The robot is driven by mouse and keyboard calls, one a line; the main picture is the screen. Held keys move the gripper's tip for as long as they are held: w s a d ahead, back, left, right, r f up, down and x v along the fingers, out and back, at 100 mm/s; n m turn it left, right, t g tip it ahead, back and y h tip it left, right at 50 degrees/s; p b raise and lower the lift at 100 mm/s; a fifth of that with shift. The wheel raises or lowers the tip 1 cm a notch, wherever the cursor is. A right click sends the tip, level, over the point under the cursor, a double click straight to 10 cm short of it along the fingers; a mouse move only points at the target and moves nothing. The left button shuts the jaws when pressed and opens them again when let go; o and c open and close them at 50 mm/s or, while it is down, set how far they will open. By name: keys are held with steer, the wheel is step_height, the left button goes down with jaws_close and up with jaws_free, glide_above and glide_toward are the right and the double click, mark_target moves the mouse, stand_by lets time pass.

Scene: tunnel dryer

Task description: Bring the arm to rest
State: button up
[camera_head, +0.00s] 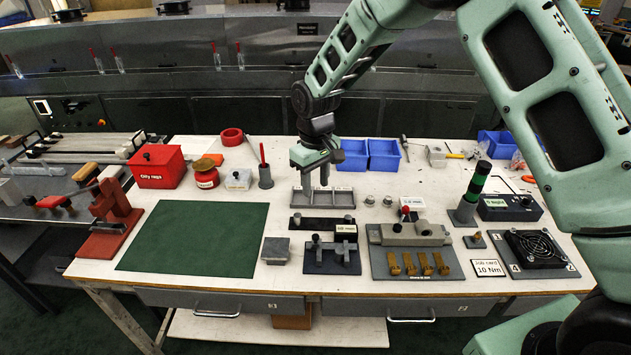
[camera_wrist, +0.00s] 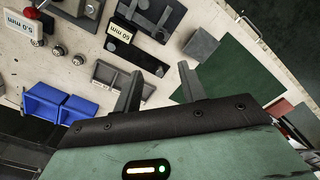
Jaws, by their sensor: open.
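My gripper (camera_head: 315,172) hangs at the end of my green arm, above the white workbench (camera_head: 210,285) and near its middle. Its fingers point down over the back of the grey compartment tray (camera_head: 322,199). In the wrist view, the two fingers of my gripper (camera_wrist: 158,88) stand apart with nothing between them. The grey tray (camera_wrist: 122,78) shows beside the left finger there. The gap between fingertips and tray is hard to judge. My upper arm hides part of the bench's right side.
A green mat (camera_head: 195,237) lies on the left. A red rag box (camera_head: 158,166) and red pot (camera_head: 206,178) stand behind it. Blue bins (camera_head: 384,154) stand at the back. Fixtures (camera_head: 411,234), a signal tower (camera_head: 471,196) and a fan (camera_head: 535,248) occupy the right.

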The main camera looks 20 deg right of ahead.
steer(key=s+a+r+n+y, duration=0.1)
steer(key=s+a+r, duration=0.2)
steer(key=s+r, duration=0.35)
steer(key=s+a+r, duration=0.3)
steer(key=s, duration=0.6)
steer(key=s+d+r, duration=0.1)
steer(key=s, duration=0.8)
steer(key=s+d+r+n, duration=0.1)
steer(key=s+d, duration=0.1)
steer(key=s, duration=0.8)
steer(key=shift+s+r, duration=0.25)
